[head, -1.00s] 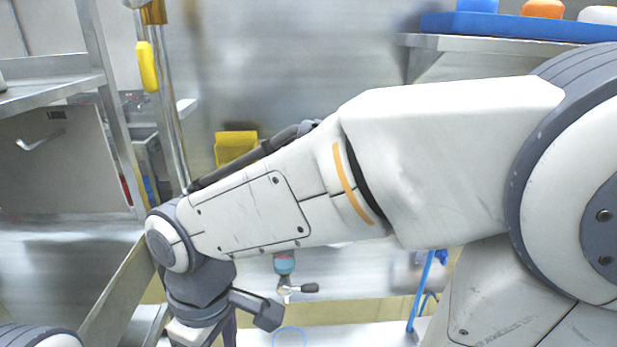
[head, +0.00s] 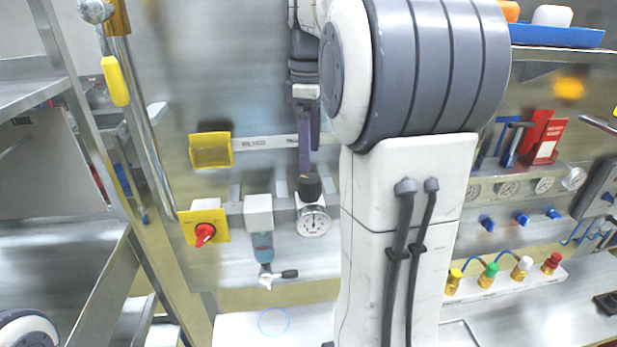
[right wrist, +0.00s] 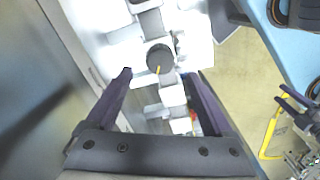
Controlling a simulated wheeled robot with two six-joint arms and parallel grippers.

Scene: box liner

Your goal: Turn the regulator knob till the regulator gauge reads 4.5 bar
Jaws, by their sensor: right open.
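The regulator knob (head: 309,187) is black and sits on top of the regulator on the back panel. The regulator gauge (head: 313,221) is a round white dial just below it; its reading is too small to tell. My right gripper (head: 306,168) points down just above the knob, its purple fingers partly overlapping it in the head view. My left gripper is not in view.
A red knob on a yellow plate (head: 205,233) and a small valve with a dark handle (head: 268,275) are left of the regulator. Several coloured fittings (head: 488,275) stand at lower right. A metal post (head: 140,110) rises at left. My right arm hides the panel's middle.

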